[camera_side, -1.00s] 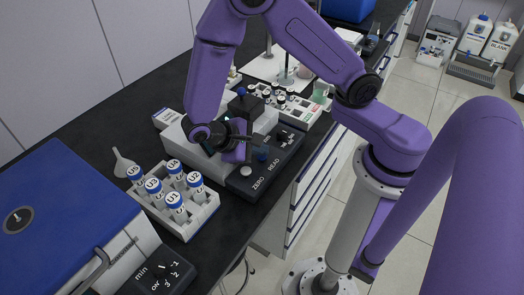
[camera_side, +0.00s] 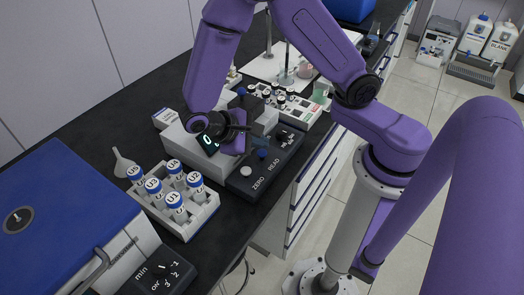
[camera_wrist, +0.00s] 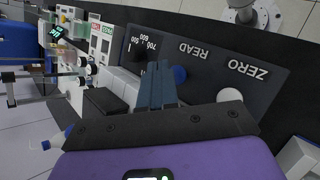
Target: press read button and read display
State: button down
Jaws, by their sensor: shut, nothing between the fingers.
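The dark control panel (camera_side: 250,184) has a blue button (camera_side: 262,154) by READ and a white button (camera_side: 246,171) by ZERO. In the wrist view the blue button (camera_wrist: 179,75) lies just right of the shut, empty fingertips of my gripper (camera_wrist: 160,65), and the white button (camera_wrist: 230,95) is farther right. In the side view my gripper (camera_side: 260,142) is at the blue button. I cannot tell whether they touch or the button is down. A small dark screen (camera_side: 209,144) below my wrist shows a green 0-like digit; I cannot tell what it is mounted on.
A white rack (camera_side: 205,214) of blue-capped vials stands left of the panel. Another vial rack (camera_side: 305,112) stands behind. The bench's front edge runs close to the panel.

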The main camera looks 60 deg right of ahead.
aim_at(260, 154)
jog(key=shift+r, duration=2.5)
jog(key=shift+s+r, duration=0.15)
jog(key=s+d+r+n+t+y, duration=0.1)
jog(key=s+r+n+t+y, duration=0.1)
jog(key=s, duration=0.4)
jog(key=s+d+r+n+t+y, duration=0.1)
jog(key=s+r+n+t+y, duration=0.1)
jog(key=s+r+n+y, duration=0.2)
jog(key=s+n+y, duration=0.2)
jog(key=shift+s+d+y, duration=0.3)
jog(key=shift+d+y, duration=0.05)
jog(key=shift+y, duration=0.05)
jog(key=c, duration=1.8)
grip_release()
jog(key=shift+r, duration=0.1)
